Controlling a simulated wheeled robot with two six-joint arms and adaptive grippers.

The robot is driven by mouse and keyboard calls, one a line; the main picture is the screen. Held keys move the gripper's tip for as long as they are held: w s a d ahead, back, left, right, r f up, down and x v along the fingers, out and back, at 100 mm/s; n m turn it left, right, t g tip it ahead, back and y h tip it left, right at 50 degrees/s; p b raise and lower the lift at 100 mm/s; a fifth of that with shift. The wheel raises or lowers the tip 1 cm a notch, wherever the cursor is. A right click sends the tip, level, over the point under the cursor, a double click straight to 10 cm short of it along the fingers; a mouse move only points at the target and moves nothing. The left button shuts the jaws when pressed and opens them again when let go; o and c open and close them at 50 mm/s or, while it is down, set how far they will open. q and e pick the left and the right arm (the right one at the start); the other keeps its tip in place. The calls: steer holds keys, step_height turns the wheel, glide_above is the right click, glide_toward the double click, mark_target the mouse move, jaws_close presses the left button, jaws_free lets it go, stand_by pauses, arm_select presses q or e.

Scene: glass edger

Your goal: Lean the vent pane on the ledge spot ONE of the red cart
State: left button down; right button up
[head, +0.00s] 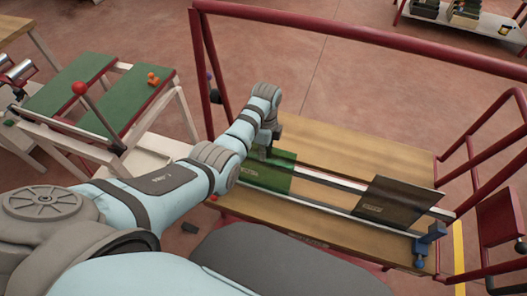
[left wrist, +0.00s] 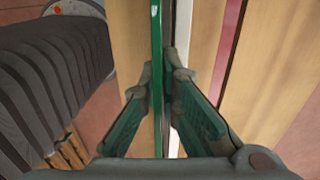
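A green see-through pane (head: 268,172) with a small label stands on the left part of the red cart's ledge (head: 325,180). I take it for the vent pane. My left gripper (head: 267,148) is at its top edge. In the left wrist view the pane (left wrist: 157,60) shows edge-on as a bright green strip between the fingertips (left wrist: 159,72), which lie close against both sides, so the gripper looks shut on it. The arm hides part of the pane's left side. A darker labelled pane (head: 392,203) leans at the ledge's right. My right gripper is not in view.
The cart has a wooden deck (head: 350,150) and red rails (head: 330,27). A blue clamp-like part (head: 430,238) stands at its right front. A green-topped table (head: 70,85) with orange pieces (head: 153,79) is at the left. The ledge between the panes is clear.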

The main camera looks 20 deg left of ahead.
arm_select(q)
steer(key=shift+f, duration=0.15)
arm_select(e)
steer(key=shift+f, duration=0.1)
arm_select(q)
steer(key=c, duration=1.7)
jaws_free()
